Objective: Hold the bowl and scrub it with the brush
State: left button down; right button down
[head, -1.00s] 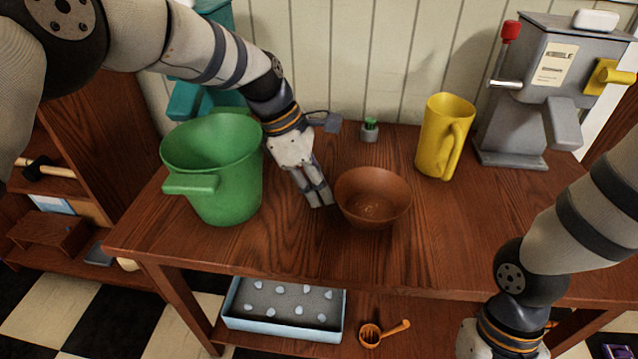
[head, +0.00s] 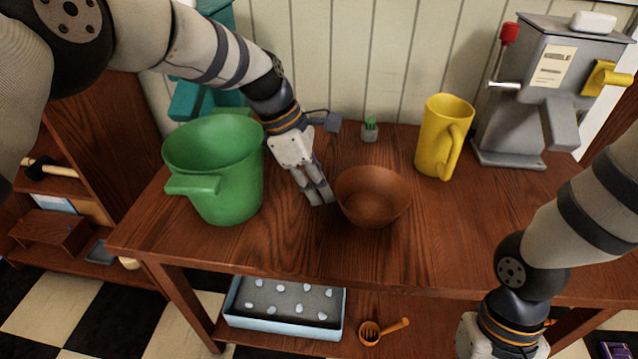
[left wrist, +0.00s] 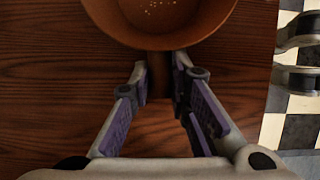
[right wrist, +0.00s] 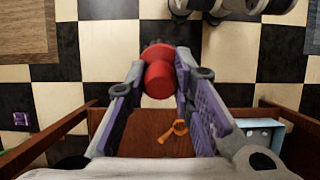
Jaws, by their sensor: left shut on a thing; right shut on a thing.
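The brown bowl (head: 372,200) stands upright on the wooden table, and its rim and wall show at the top of the left wrist view (left wrist: 165,35). My left gripper (head: 321,196) points down at the bowl's left side. In the left wrist view its fingers (left wrist: 160,78) are closed on a brown part at the bowl's edge, partly hidden. My right gripper (right wrist: 160,80) is shut on the brush (right wrist: 158,80), whose red end and dark tip show between the fingers. The right fingers and brush are outside the head view; only my right wrist shows at its lower right.
A green bucket (head: 225,190) stands left of my left gripper. A yellow pitcher (head: 442,140), a small potted plant (head: 369,130) and a grey machine (head: 525,105) stand behind. A blue tray (head: 240,318) and an orange ladle (head: 370,333) lie below. The table's front right is clear.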

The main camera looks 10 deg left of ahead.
dwell(0.3)
pick_arm(q)
jog(key=c, duration=1.4)
grip_release()
jog(key=shift+c, duration=0.2)
